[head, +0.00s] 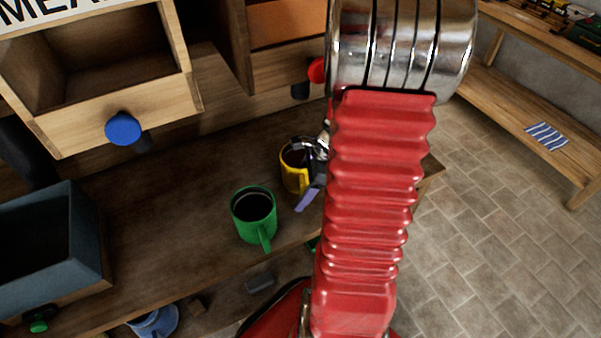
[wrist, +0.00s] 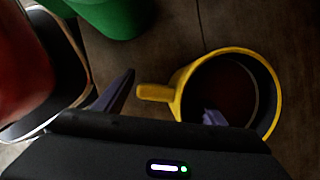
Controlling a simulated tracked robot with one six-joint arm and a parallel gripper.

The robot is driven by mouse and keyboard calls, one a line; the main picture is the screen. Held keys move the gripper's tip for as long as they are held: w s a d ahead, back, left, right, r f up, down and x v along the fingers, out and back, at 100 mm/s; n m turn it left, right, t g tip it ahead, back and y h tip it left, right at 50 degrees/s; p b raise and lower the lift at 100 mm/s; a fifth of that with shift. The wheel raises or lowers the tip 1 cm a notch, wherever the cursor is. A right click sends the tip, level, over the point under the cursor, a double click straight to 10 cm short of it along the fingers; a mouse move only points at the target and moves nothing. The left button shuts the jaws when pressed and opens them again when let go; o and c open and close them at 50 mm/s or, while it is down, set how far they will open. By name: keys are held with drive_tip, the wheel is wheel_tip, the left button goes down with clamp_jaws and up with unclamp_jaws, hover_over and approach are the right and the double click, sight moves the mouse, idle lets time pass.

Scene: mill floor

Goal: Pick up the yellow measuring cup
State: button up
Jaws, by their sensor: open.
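The yellow measuring cup (head: 293,181) stands upright on the wooden bench, partly hidden by my gripper (head: 312,180) and arm in the head view. In the wrist view the cup (wrist: 181,78) is right of centre, its dark inside showing and its handle pointing left. My gripper (wrist: 168,104) is open at the cup. The left finger is left of the handle's end, and the right fingertip shows over or inside the cup's mouth; I cannot tell its depth. The handle and near wall lie between the fingers. I see no contact.
A green cup (head: 244,224) stands just left of the yellow one; its side shows in the wrist view (wrist: 118,22). A wooden drawer with a blue knob (head: 123,128) juts out above the bench. A blue-grey bin (head: 75,270) is at the left.

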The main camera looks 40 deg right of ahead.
sight(305, 177)
idle(0.4)
clamp_jaws()
idle(0.6)
drive_tip(key=shift+r, duration=0.1)
drive_tip(key=shift+r, duration=1.45)
drive_tip(key=shift+s+d+r, duration=0.15)
drive_tip(key=shift+d+r, duration=0.1)
drive_tip(key=shift+d, duration=0.05)
drive_tip(key=s+d, duration=0.3)
drive_tip(key=d, duration=0.1)
drive_tip(key=s+d, duration=0.4)
drive_tip(key=d, duration=0.1)
drive_tip(key=s+d, duration=0.4)
drive_tip(key=shift+d, duration=0.25)
